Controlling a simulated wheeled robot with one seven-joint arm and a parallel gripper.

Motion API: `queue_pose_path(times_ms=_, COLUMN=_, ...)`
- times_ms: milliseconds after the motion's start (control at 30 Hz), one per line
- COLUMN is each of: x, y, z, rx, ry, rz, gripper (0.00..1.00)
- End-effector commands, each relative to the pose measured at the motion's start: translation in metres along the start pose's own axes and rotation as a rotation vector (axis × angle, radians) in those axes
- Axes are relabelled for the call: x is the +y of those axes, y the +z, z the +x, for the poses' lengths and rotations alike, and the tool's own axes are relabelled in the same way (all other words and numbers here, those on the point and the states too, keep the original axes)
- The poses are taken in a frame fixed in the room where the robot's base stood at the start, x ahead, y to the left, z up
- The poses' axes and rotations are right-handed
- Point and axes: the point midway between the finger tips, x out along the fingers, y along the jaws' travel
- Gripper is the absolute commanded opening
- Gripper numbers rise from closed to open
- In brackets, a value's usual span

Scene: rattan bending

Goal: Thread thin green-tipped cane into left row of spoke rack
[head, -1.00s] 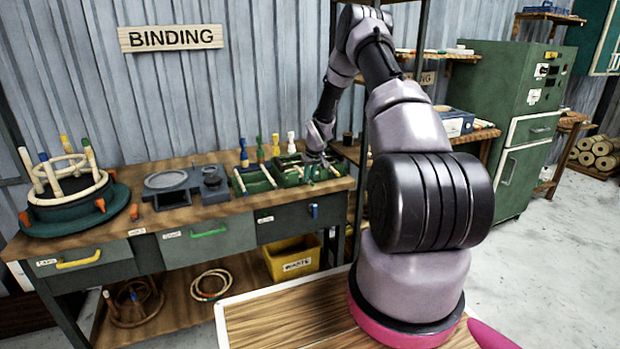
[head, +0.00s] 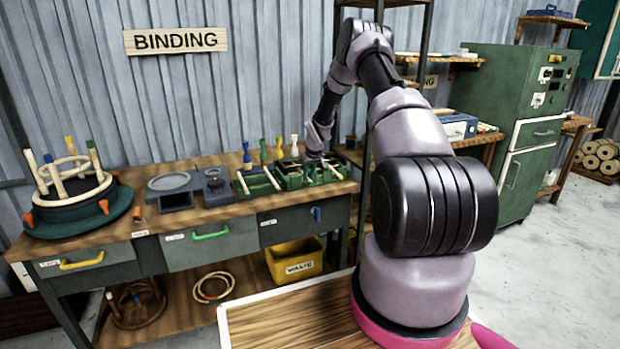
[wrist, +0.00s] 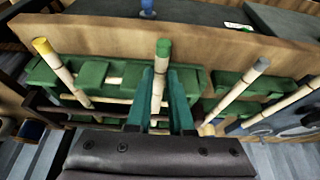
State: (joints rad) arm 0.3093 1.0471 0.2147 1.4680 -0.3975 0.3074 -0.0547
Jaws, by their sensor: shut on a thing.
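The green-tipped cane (wrist: 162,62) stands nearly upright in the wrist view, its green end at the top. My gripper (wrist: 161,88) is shut on it, with one teal finger on each side. My gripper is low over the green spoke rack (wrist: 95,72) in the wrist view. The rack shows at the right end of the bench in the head view (head: 292,181).
In the wrist view a yellow-tipped cane (wrist: 62,70) leans at the left, and grey-tipped canes (wrist: 237,93) lean at the right, close to my fingers. Several coloured-topped pegs (head: 263,151) stand behind the rack. A round cane frame (head: 70,185) sits at the bench's left end.

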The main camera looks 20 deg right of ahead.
Motion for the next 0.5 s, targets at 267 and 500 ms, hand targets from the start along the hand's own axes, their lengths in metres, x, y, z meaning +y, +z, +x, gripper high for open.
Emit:
queue_pose_path(times_ms=267, x=-0.0002, y=-0.0082, z=0.0039, rx=-0.001, ry=0.0, rz=-0.001, gripper=0.0)
queue_pose_path(times_ms=500, x=-0.0001, y=-0.0085, z=0.0037, rx=-0.001, ry=0.0, rz=0.0, gripper=0.0)
